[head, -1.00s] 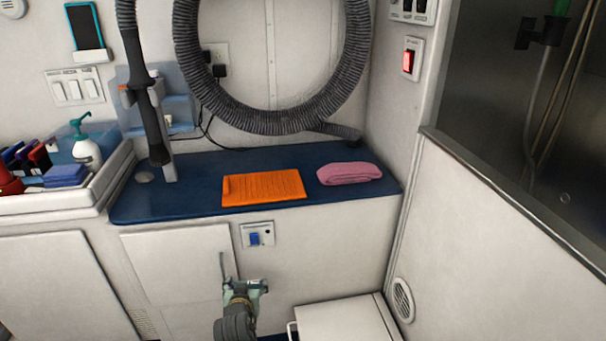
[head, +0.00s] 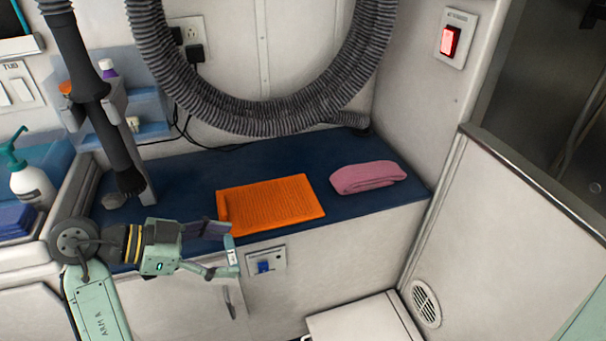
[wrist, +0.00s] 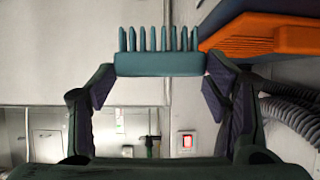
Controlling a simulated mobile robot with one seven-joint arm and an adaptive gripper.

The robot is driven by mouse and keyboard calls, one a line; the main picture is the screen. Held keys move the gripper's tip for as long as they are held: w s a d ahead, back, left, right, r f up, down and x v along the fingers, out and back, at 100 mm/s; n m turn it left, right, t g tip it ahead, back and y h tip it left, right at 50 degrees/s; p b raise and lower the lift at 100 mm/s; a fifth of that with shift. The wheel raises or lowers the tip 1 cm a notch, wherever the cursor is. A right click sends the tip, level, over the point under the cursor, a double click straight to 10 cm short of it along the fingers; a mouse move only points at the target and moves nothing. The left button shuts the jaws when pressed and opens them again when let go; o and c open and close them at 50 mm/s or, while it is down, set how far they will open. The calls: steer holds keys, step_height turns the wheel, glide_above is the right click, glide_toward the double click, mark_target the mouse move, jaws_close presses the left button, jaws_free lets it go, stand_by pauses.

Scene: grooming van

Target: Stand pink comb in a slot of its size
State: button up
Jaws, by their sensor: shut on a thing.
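My gripper (head: 228,254) is in front of the counter edge, left of the blue-switch outlet. It is shut on a small teal comb (wrist: 160,65), held between both fingertips (wrist: 160,84); its teeth point up in the wrist view. In the head view the comb (head: 231,248) shows as a thin pale blue-green strip. The comb looks teal, and I see no pink comb. I cannot make out a slotted holder. An orange ribbed slab (head: 275,203) lies on the counter just beyond my gripper; it also shows in the wrist view (wrist: 265,36).
The dark blue counter (head: 330,160) holds a folded pink towel (head: 366,177) at right. A thick grey hose (head: 250,112) hangs above it. A black dryer nozzle (head: 115,150) is at left, near a pump bottle (head: 32,185). A white box (head: 365,320) stands below.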

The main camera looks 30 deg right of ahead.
steer(key=shift+a+r, duration=0.1)
steer(key=shift+r, duration=0.1)
steer(key=p, duration=0.2)
glide_toward(332, 175)
steer(key=s+d, duration=0.1)
steer(key=s+d+f, duration=0.1)
steer(key=shift+s+f+g, duration=0.2)
steer(key=shift+s+g, duration=0.05)
steer(key=shift+g, duration=0.05)
steer(key=d, duration=0.2)
steer(key=w+d, duration=0.1)
steer(key=d, duration=0.1)
steer(key=shift+w+b, duration=0.15)
steer(key=shift+b, duration=0.15)
steer(key=shift+f+b, duration=0.5)
steer(key=shift+f, duration=0.2)
steer(key=shift+a+f, duration=0.1)
steer(key=shift+f, duration=0.1)
steer(key=o, duration=0.9)
